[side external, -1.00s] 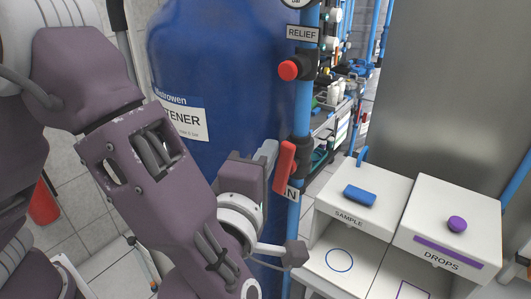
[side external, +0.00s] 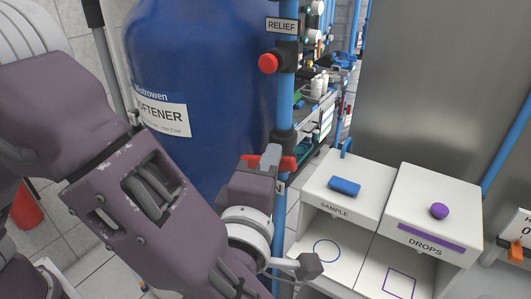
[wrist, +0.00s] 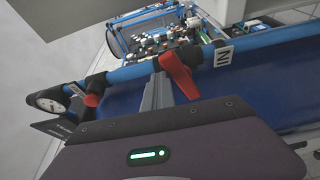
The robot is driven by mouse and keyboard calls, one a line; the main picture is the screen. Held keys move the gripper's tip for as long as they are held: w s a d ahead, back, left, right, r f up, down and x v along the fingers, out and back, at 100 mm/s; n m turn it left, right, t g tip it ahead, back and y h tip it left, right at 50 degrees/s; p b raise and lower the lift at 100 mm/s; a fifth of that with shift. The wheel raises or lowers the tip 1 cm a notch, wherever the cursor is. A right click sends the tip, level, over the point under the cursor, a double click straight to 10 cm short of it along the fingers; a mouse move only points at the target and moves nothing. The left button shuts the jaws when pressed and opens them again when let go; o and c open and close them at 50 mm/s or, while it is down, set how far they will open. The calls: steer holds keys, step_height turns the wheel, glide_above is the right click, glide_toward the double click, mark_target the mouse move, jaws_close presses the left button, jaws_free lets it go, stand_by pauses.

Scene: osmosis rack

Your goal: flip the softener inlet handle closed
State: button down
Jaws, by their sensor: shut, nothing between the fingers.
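The red softener inlet handle (side external: 287,164) lies roughly level, crosswise to the blue vertical pipe (side external: 285,110). In the wrist view the handle (wrist: 181,74) also crosses the pipe, beside the IN label (wrist: 223,56). My gripper (side external: 271,154) is shut and empty. Its grey fingers stand in front of the handle in the side view and hide its middle. In the wrist view the fingers (wrist: 157,92) are right beside the handle; whether they touch it I cannot tell. The blue softener tank (side external: 200,60) stands behind my arm.
A red relief knob (side external: 268,63) sits higher on the same pipe. To the right are the white SAMPLE box (side external: 322,195) with a blue block (side external: 344,187) and the DROPS box (side external: 405,210) with a purple knob (side external: 439,211). A gauge (wrist: 50,101) shows in the wrist view.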

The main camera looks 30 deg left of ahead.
steer(key=m, duration=0.1)
steer(key=d+f+m, duration=0.1)
steer(key=shift+m+t, duration=0.3)
steer(key=shift+t, duration=0.1)
steer(key=shift+f, duration=0.15)
steer(key=shift+d+f+m, duration=0.2)
steer(key=shift+f+m, duration=0.05)
steer(key=shift+m, duration=0.55)
steer(key=shift+s+f, duration=0.1)
steer(key=shift+f, duration=0.05)
steer(key=shift+s+d+f, duration=0.1)
steer(key=shift+s+d, duration=0.05)
steer(key=shift+s, duration=0.25)
glide_toward(282, 164)
steer(key=shift+w+a+r+t, duration=0.2)
steer(key=shift+w+a+t, duration=0.1)
steer(key=shift+w, duration=0.05)
